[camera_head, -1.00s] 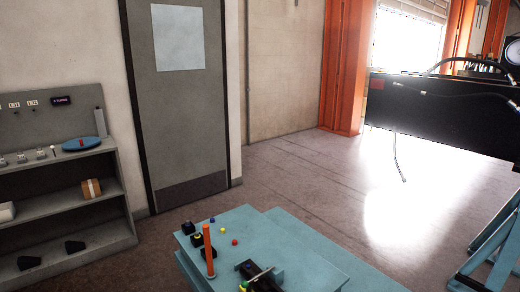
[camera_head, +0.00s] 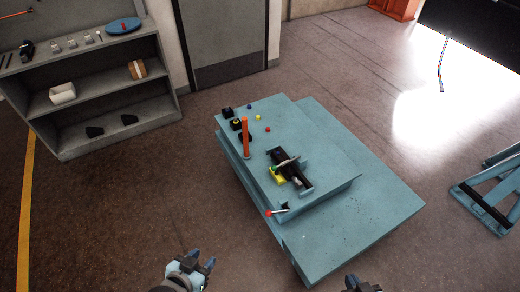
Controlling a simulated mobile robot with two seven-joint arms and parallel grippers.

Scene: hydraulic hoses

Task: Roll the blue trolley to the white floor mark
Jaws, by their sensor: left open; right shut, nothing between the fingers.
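A light blue bench-like unit (camera_head: 345,215) with a raised top stands in the middle of the head view. No wheels show on it, so I cannot tell whether it is the blue trolley. No white floor mark can be made out; the bright patch at the right looks like glare. My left gripper (camera_head: 200,262) is at the bottom edge, open and empty, apart from the unit and to its left. My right gripper (camera_head: 363,286) is at the bottom edge, shut and empty, just in front of the unit's near right side; most of it is cut off.
A grey shelf (camera_head: 100,90) stands at the left, a blue frame (camera_head: 492,190) at the right. A yellow floor line (camera_head: 27,200) runs at far left.

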